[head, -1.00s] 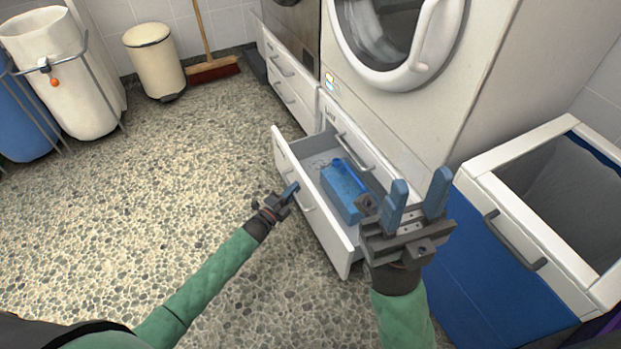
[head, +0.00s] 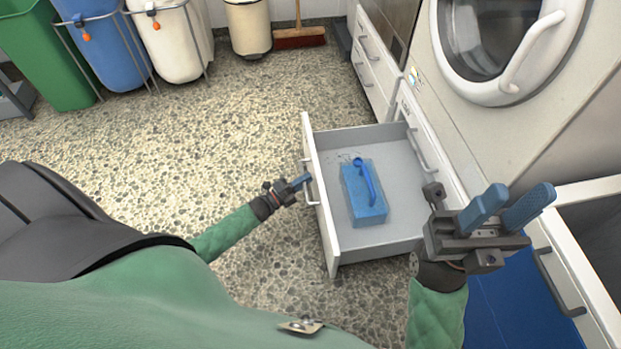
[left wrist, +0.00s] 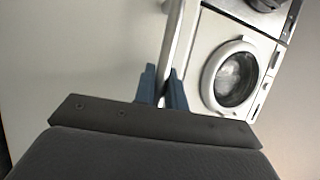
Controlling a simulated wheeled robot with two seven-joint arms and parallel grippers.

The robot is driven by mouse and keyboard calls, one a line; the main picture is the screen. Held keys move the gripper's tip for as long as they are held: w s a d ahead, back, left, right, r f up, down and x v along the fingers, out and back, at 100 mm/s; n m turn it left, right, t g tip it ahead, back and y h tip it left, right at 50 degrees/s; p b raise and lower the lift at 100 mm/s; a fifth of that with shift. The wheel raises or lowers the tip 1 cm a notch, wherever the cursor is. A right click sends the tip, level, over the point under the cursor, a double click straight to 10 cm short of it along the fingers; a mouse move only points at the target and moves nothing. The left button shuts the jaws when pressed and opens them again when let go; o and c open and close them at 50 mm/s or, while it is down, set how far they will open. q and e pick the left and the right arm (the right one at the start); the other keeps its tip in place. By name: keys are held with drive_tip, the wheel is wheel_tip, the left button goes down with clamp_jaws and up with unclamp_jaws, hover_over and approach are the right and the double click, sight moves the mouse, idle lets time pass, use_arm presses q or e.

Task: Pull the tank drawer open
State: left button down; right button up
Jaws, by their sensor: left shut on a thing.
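The tank drawer (head: 382,150) stands pulled out from below the washer, its white front facing left. Inside lies a blue box (head: 362,205) with a blue scoop (head: 366,181) on top. My left gripper (head: 303,182) is at the drawer's front, shut on the drawer handle (head: 310,190). In the left wrist view its blue fingers (left wrist: 163,88) close on a pale bar. My right gripper (head: 507,208) is raised in front of the drawer's right side, its blue fingers apart with nothing between them.
A white washer (head: 500,50) with a round door stands behind the drawer. A blue-fronted bin (head: 500,305) is at the lower right. Blue, white and green bins line the back left, with a broom (head: 299,37) by the wall. The pebbled floor left of the drawer is clear.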

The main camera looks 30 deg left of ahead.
idle(0.3)
use_arm(q)
drive_tip(key=c, duration=1.5)
unclamp_jaws()
drive_tip(key=shift+o, duration=0.2)
drive_tip(key=p+v, duration=0.1)
drive_tip(key=v, duration=0.7)
